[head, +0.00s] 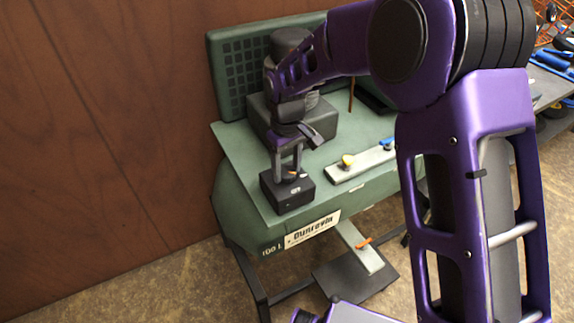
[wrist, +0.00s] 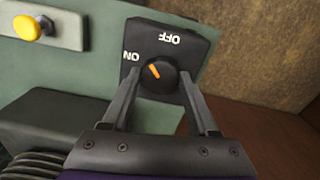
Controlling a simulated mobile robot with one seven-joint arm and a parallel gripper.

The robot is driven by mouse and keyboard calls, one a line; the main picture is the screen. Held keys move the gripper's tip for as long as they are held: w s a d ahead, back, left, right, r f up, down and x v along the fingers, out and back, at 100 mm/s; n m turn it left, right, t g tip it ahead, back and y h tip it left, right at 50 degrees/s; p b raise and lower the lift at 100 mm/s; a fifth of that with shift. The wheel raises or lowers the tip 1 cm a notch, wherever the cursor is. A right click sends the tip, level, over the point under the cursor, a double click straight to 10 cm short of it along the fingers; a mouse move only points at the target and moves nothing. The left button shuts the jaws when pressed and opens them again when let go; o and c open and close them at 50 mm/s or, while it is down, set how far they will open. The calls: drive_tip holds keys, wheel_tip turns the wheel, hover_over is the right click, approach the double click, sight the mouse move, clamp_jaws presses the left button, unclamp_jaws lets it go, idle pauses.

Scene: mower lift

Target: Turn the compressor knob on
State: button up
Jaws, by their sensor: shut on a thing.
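The compressor knob (wrist: 165,82) is a round black dial with an orange pointer line, on top of a small black box (wrist: 190,48) in the wrist view. White "ON" and "OFF" labels are printed on the box. The pointer is angled toward the upper left, nearer the "ON" label than the "OFF" label. My gripper (wrist: 158,80) has a finger on either side of the knob and is shut on it. In the head view, my gripper (head: 290,172) reaches down onto the black box (head: 288,194) at the bench's front left corner.
A dark grey machine (head: 325,125) stands behind. A brown wall (head: 110,120) is at left.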

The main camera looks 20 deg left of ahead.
sight(287, 171)
drive_tip(key=n+p, duration=0.1)
drive_tip(key=n, duration=0.3)
drive_tip(key=shift+r+n, duration=0.1)
drive_tip(key=shift+n, duration=0.3)
drive_tip(key=n+p, duration=0.1)
drive_tip(key=n, duration=0.3)
drive_tip(key=shift+n, duration=0.3)
drive_tip(key=shift+p, duration=0.3)
drive_tip(key=o, duration=1.4)
drive_tip(key=shift+c, duration=0.2)
wheel_tip(287, 171, up, 17)
drive_tip(key=shift+r, duration=0.15)
